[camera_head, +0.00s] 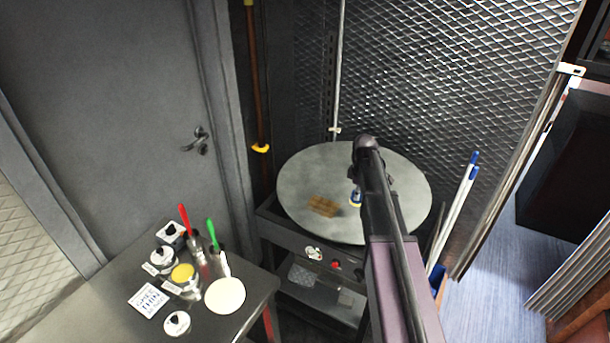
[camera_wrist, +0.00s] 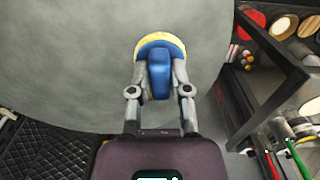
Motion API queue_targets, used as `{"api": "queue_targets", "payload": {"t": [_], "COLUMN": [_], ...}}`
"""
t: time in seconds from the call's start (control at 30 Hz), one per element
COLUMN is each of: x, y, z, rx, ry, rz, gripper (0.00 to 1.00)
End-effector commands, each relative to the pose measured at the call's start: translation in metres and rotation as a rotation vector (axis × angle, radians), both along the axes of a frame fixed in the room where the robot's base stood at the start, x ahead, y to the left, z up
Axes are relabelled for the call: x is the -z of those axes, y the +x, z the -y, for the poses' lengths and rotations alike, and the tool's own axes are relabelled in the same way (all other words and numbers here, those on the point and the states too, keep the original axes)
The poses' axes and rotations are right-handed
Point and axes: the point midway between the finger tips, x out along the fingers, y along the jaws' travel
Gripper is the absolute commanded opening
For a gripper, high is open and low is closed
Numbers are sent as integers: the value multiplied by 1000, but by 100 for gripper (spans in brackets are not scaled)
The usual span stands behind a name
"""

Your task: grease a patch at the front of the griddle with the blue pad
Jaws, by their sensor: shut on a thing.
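The griddle (camera_head: 305,175) is a large round grey plate on a dark stand, and its surface fills much of the wrist view (camera_wrist: 70,60). A brownish patch (camera_head: 323,206) shows on it, left of the pad. The blue pad (camera_head: 356,199) has a blue grip and a yellow rim; it also shows in the wrist view (camera_wrist: 160,45). My gripper (camera_wrist: 160,76) is shut on its blue grip, one finger on each side. The pad is over the griddle; I cannot tell whether it touches. In the head view my arm hides part of the griddle and most of the gripper.
A dark table (camera_head: 105,310) at the front left holds several small containers, a white disc (camera_head: 225,295) and red-handled (camera_head: 184,220) and green-handled (camera_head: 212,234) tools. A mesh wall (camera_head: 450,80) stands behind the griddle. White poles (camera_head: 458,215) lean at its right.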

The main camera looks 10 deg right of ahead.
Motion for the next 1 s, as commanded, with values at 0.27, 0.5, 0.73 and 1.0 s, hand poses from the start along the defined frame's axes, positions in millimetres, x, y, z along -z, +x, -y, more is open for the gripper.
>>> {"api": "queue_targets", "payload": {"t": [0.27,0.5,0.73,1.0], "x": [0,0,1,4], "y": [0,0,4,33], "z": [-2,1,-3,-46], "rx": [-2,1,4,17], "ry": [0,0,0,0], "rz": [0,0,0,0], "gripper": [0,0,0,0]}}
